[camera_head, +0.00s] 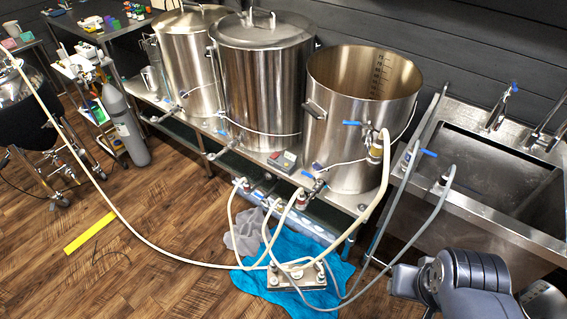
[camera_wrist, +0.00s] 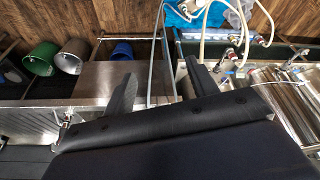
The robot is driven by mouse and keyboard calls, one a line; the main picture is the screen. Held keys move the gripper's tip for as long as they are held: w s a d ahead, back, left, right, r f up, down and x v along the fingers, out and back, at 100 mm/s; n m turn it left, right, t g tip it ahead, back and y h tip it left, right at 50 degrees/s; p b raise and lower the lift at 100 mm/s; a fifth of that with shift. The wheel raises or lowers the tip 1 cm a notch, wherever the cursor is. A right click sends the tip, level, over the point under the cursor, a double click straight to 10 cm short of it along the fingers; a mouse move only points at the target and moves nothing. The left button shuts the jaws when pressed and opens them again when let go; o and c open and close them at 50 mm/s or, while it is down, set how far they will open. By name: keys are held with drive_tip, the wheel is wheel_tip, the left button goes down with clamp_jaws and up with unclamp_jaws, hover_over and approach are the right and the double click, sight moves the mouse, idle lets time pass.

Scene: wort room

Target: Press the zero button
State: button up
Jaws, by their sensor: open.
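A small grey control box (camera_head: 283,160) with a red part and a dark greenish face sits on the steel stand in front of the middle and right kettles. It is too small for me to read any label or to tell which part is a zero button. My gripper (camera_wrist: 158,82) shows in the wrist view with its two dark fingers apart and nothing between them. My arm is at the lower right of the head view, in front of the sink and well away from the box. I cannot make out the box in the wrist view.
Three steel kettles (camera_head: 361,120) stand along the wall, with valves and hoses in front. A steel sink (camera_head: 482,165) is on the right. A pump plate (camera_head: 297,277) and blue cloth (camera_head: 325,292) lie on the floor. Buckets (camera_wrist: 41,58) show in the wrist view.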

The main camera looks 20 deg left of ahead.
clamp_jaws()
idle(0.4)
idle(1.1)
